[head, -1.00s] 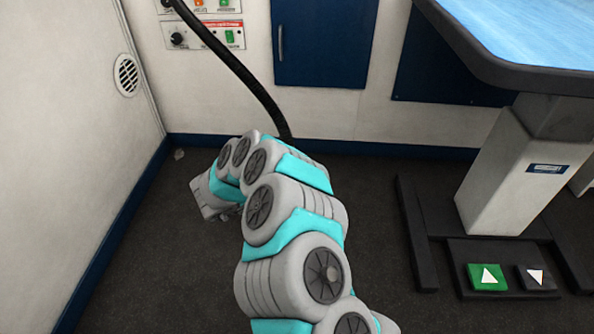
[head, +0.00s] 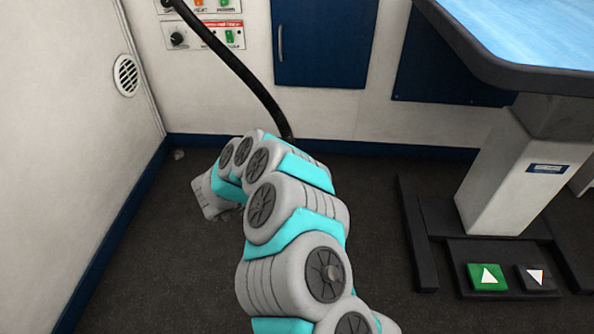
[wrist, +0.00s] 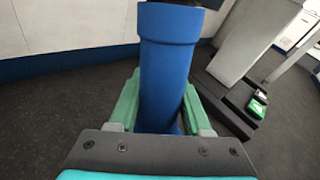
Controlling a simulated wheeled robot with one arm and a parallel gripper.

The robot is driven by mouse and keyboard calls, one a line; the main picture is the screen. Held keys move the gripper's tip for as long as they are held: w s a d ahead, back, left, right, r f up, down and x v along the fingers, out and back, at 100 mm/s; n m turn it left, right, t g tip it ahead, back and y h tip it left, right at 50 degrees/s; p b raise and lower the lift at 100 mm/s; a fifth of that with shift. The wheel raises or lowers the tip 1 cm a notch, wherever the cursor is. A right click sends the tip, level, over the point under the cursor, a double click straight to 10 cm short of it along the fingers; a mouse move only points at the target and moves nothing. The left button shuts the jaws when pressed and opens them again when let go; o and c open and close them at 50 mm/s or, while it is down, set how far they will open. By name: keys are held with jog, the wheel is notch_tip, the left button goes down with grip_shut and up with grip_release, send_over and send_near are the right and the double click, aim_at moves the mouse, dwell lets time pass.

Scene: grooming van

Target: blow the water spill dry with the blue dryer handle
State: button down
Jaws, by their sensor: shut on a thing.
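The blue dryer handle (wrist: 168,60) stands nearly upright in the wrist view, between the green fingers of my gripper (wrist: 160,112). The gripper is shut on it. In the head view my arm hides the handle, and only the grey wrist end (head: 212,195) shows low over the dark floor. A black hose (head: 240,72) runs from the upper wall panel down behind my arm. I cannot make out the water spill in either view.
A blue-topped table (head: 540,30) stands at the right on a pale column (head: 505,175). Its dark base carries a green pedal (head: 487,277) and a dark pedal (head: 535,277). A white wall (head: 60,130) is at the left.

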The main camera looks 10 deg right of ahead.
jog(key=shift+w+d, duration=0.15)
jog(key=shift+d, duration=2.1)
jog(key=shift+w, duration=0.15)
jog(key=shift+w+d, duration=0.25)
jog(key=shift+w, duration=0.4)
jog(key=shift+w+d, duration=0.2)
jog(key=shift+w, duration=0.45)
jog(key=shift+w+d, duration=0.25)
jog(key=shift+w, duration=0.4)
dwell(0.6)
jog(key=s+a, duration=0.4)
jog(key=s, duration=0.6)
jog(key=shift+s+a, duration=0.2)
jog(key=shift+a, duration=0.1)
dwell(1.8)
